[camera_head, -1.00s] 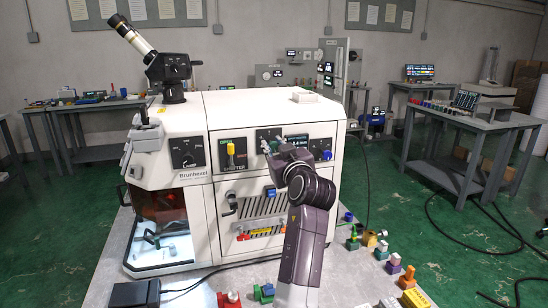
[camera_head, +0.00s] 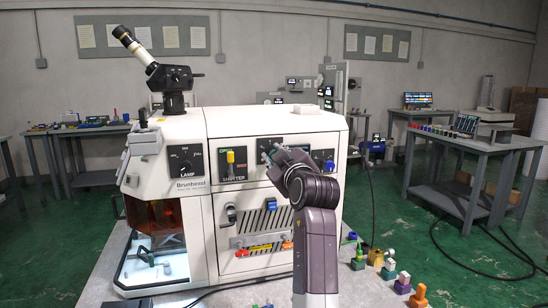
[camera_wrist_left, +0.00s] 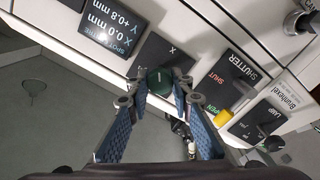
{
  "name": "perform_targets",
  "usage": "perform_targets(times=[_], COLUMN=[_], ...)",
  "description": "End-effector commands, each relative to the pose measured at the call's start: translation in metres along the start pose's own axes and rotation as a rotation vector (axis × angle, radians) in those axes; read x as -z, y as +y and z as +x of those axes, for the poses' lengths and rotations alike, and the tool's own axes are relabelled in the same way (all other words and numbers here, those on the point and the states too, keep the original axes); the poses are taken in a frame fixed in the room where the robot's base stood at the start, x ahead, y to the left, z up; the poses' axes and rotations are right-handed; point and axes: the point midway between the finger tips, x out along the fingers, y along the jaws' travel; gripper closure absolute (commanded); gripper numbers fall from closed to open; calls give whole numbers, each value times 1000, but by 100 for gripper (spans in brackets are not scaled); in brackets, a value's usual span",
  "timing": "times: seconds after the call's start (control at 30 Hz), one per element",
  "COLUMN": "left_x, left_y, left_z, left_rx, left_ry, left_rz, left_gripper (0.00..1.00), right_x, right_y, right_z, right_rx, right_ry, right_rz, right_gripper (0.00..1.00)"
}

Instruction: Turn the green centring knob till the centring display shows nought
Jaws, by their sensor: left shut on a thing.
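The green centring knob (camera_wrist_left: 158,82) sits on a dark panel marked X in the left wrist view. My left gripper (camera_wrist_left: 160,96) is shut on it, one finger on each side. In the head view my left gripper (camera_head: 268,155) reaches the machine's front panel and hides the knob. The centring display (camera_wrist_left: 113,27) reads X 0.0 mm and Y +0.8 mm in the left wrist view. In the head view the arm and gripper cover much of the display area. My right gripper is not in view.
The shutter panel with its yellow lever (camera_head: 230,157) and the lamp panel (camera_head: 185,160) lie left of the gripper. A blue knob (camera_head: 330,166) is close to its right. Small coloured parts (camera_head: 402,282) stand on the bench at lower right.

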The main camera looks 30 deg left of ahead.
Motion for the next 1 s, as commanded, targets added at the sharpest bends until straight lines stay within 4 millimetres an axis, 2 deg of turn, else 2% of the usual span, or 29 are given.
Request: perform_targets(times=[0.2,0.23,0.37,0.73,1.0], left_x=[1,1,1,6,45], left_y=[1,1,1,4,33], left_z=[0,0,0,0,0], left_rx=[-3,-3,-3,-2,-4], left_ry=[2,2,2,2,4], left_rz=[-1,-1,0,-2,-4], left_gripper=[100,77,63,62,62], right_x=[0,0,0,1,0], right_y=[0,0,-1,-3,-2], right_z=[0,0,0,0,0], right_rx=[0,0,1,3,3], right_ry=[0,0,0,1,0], right_rz=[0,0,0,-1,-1], right_gripper=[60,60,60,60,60])
